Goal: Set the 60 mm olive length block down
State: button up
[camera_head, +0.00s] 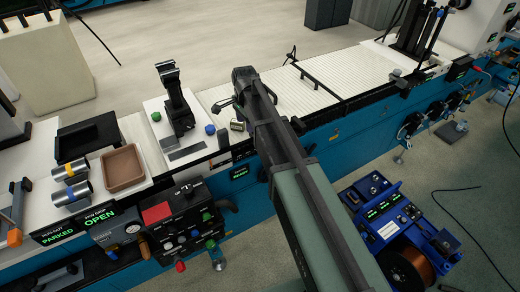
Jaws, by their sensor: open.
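My gripper (226,104) is at the far end of my arm, over the near edge of the white slatted bed. Its dark fingers point left and are small in this view; it is open. A small olive-grey piece (237,126) rests on the light surface just below the fingers, apart from them as far as I can see. It looks like the olive length block, but its size and exact shape are too small to tell.
A brown tray (124,167), metal cylinders (72,193) and a control box (180,222) lie front left. The slatted bed (345,72) is mostly clear.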

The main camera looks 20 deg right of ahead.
jog(key=s+n, duration=1.4)
jog(key=s, duration=0.9)
jog(key=shift+s+d+n, duration=0.2)
jog(key=shift+n, duration=0.1)
jog(key=shift+f, duration=0.1)
